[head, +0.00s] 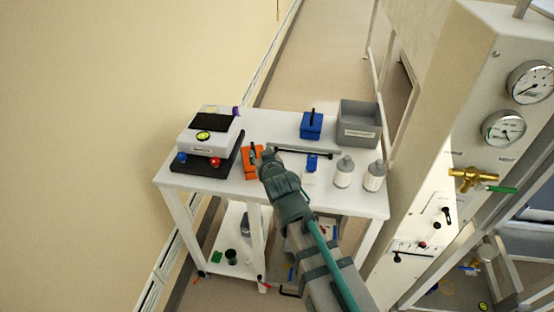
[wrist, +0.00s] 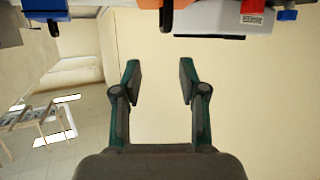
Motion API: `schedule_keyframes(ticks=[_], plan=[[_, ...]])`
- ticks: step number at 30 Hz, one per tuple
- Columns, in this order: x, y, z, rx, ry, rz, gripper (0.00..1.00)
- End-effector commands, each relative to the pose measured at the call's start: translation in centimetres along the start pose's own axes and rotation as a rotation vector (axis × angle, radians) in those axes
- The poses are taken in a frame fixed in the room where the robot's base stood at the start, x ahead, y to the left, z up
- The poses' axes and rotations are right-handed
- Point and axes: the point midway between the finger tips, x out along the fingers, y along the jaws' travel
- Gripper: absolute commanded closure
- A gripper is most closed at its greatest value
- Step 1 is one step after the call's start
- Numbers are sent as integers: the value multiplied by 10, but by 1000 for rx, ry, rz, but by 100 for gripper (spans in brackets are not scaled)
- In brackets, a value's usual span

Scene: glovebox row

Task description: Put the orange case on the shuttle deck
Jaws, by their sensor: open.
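The orange case (head: 248,167) lies on the white table in the head view, just right of a dark base plate. A dark handle shows on its top. My gripper (head: 260,155) is at its right side and hides part of it; I cannot tell whether they touch. In the wrist view, my gripper (wrist: 160,75) has its two fingers apart with nothing between them. Only a little orange shows at the top edge there. The shuttle deck is not clearly identifiable; a white unit with a black top pad (head: 210,122) stands on the dark base plate (head: 222,168).
A blue case (head: 311,125) and a grey bin (head: 359,125) stand at the back right of the table (head: 335,197). Two white bottles (head: 344,172) stand at the right. A dark bar (head: 300,152) lies mid-table. A gauge panel (head: 470,110) rises at the right.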

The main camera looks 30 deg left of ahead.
Motion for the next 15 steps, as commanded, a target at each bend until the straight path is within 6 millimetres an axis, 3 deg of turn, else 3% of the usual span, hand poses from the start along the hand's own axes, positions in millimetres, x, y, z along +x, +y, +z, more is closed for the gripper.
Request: schedule_keyframes(ticks=[3, 8, 15], plan=[[0, 1, 7, 147, -30, 5, 58], [2, 1, 8, 240, -37, 9, 58], [30, 1, 7, 250, -38, 10, 58]])
